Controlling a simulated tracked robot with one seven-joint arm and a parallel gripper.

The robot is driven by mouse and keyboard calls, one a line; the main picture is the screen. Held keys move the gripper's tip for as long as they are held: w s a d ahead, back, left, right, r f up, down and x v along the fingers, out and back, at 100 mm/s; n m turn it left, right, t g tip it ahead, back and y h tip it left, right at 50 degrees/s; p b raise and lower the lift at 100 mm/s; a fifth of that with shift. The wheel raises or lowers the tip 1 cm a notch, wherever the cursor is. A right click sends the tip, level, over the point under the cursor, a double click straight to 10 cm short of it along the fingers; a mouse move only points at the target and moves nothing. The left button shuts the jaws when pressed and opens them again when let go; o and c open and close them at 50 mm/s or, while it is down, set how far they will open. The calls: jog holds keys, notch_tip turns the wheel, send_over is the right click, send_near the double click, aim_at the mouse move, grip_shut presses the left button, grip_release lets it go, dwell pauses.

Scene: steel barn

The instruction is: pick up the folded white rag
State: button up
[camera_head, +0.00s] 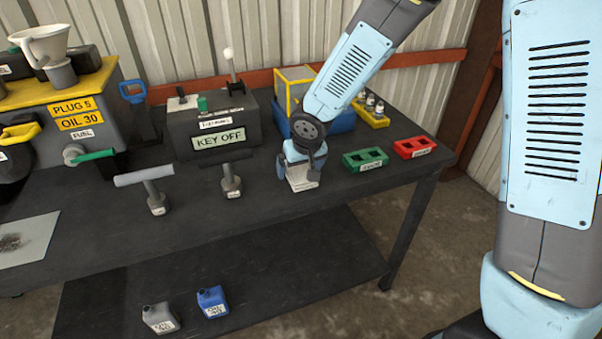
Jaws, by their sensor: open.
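The folded white rag (300,183) lies on the dark workbench, right of the middle of the view. My gripper (300,168) is directly over it, pointing down, with its fingers around or just above the rag. The jaws are open. The gripper hides the back part of the rag. I cannot tell whether the fingers touch it.
A green tray (365,160) and a red tray (415,148) lie right of the rag. Behind my gripper stands a blue bin (340,122). A T-handled tool (231,180) stands left, before the KEY OFF box (218,141). The bench front is clear.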

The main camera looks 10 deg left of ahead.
aim_at(301, 170)
jog(key=shift+f, duration=0.35)
dwell(0.7)
jog(key=shift+c, duration=0.2)
jog(key=c, duration=1)
jog(key=shift+w+r, duration=0.1)
jog(key=shift+r, duration=0.05)
notch_tip(301, 170, up, 4)
jog(key=shift+d, duration=0.1)
jog(key=s+d+r, duration=0.1)
jog(key=s+r, duration=0.1)
jog(key=r, duration=0.1)
jog(key=s+d+r, duration=0.1)
jog(key=s+r, duration=0.1)
jog(key=shift+d+r, duration=0.1)
jog(key=shift+d, duration=0.25)
jog(key=shift+s+d+r, duration=0.65)
jog(key=shift+s+d, duration=0.2)
jog(key=shift+s, duration=0.4)
jog(key=shift+s+d+r, duration=0.7)
jog(key=shift+s+d, duration=0.2)
jog(key=shift+s, duration=0.35)
jog(key=shift+s+d+r, duration=0.65)
jog(key=shift+s+d, duration=0.2)
jog(key=shift+s, duration=0.4)
